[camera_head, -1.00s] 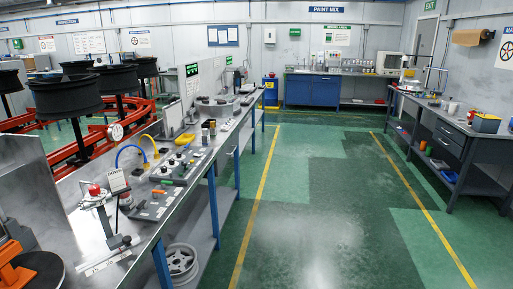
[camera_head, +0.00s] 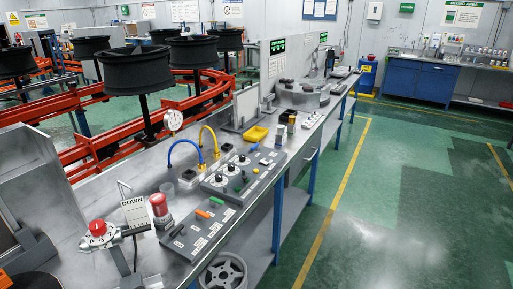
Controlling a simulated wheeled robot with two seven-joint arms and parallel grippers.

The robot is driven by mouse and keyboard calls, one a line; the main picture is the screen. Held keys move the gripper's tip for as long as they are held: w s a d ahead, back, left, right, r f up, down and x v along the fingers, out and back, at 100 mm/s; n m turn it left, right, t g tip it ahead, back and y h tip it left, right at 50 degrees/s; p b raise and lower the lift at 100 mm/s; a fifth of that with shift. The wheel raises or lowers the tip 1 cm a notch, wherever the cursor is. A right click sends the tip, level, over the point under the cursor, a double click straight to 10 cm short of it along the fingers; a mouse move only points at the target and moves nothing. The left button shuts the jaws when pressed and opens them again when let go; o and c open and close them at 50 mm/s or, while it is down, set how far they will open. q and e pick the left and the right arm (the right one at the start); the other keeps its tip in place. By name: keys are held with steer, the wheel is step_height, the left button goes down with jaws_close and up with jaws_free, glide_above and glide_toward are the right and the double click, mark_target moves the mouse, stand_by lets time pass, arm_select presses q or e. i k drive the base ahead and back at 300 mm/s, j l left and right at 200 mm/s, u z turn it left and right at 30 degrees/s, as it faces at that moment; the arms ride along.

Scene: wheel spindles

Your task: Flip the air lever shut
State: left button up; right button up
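A grey panel (camera_head: 190,240) with small levers and labels lies on the near part of the bench. It carries an orange lever (camera_head: 203,213) and a green lever (camera_head: 217,201). Which lever is the air lever, and whether it is open or shut, I cannot tell at this size. A second grey panel (camera_head: 262,178) with several dark round knobs sits just behind it. A blue hose (camera_head: 183,143) and a yellow hose (camera_head: 209,130) arch up beside the panels. Neither of my grippers is in view.
The long grey bench (camera_head: 215,262) runs from near left to far right. A red button (camera_head: 98,228), a red beacon (camera_head: 158,205) and a "DOWN" sign (camera_head: 135,212) stand near the panels. Green floor (camera_head: 350,235) is clear at right.

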mark_target(256, 145)
steer(key=u, duration=0.35)
steer(key=i+l+u, duration=0.15)
steer(key=l+u, duration=0.15)
steer(key=u, duration=0.15)
steer(key=i+l+u, duration=0.1)
steer(key=l+u, duration=0.6)
steer(key=u, duration=0.15)
steer(key=l+u, duration=0.4)
steer(key=l, duration=0.55)
steer(key=k+l+u, duration=0.15)
steer(key=l, duration=0.9)
steer(key=k+l+u, duration=0.15)
steer(key=l, duration=0.85)
steer(key=k+l+u, duration=0.1)
steer(key=l, duration=0.4)
steer(key=k, duration=0.05)
